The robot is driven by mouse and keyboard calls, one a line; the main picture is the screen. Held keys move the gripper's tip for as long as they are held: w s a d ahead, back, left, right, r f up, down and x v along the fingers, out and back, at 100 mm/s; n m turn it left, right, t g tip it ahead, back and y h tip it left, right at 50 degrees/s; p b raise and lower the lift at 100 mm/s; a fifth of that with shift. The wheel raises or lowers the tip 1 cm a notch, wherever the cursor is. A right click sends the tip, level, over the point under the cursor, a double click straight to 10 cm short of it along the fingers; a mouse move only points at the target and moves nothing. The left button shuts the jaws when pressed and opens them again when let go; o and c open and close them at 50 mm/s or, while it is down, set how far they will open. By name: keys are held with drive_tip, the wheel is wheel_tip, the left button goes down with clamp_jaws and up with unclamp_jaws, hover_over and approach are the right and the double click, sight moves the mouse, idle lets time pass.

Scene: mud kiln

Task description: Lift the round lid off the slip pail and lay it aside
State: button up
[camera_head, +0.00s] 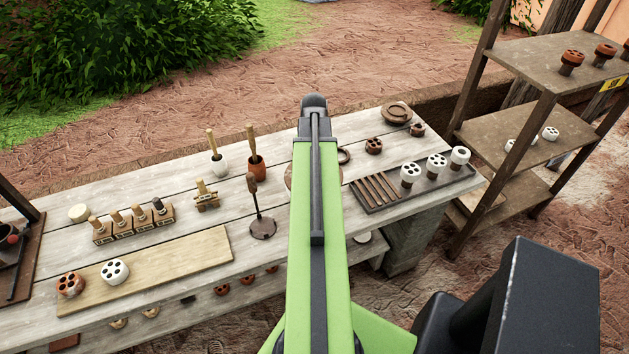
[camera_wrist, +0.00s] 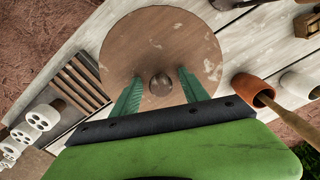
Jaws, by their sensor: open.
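The round lid (camera_wrist: 160,35) is a worn brown disc with a small dark round knob (camera_wrist: 160,84) at its middle. It fills the upper middle of the wrist view. In the head view only a sliver of a round brown edge shows left of my arm. The slip pail is hidden. My gripper (camera_wrist: 159,74) is open over the lid, its two green fingers on either side of the knob with gaps between. I cannot tell how far the fingertips are above the lid. My arm hides the gripper in the head view.
A terracotta pot (camera_head: 257,168) and a white pot (camera_head: 219,166), both with wooden handles, stand left of the lid. A slatted tray (camera_head: 400,201) with white stamps lies right. A ladle-like tool (camera_head: 262,228) is nearby. A wooden shelf (camera_head: 535,70) stands beyond the bench's right end.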

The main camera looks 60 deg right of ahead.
clamp_jaws()
drive_tip(key=shift+r, duration=0.1)
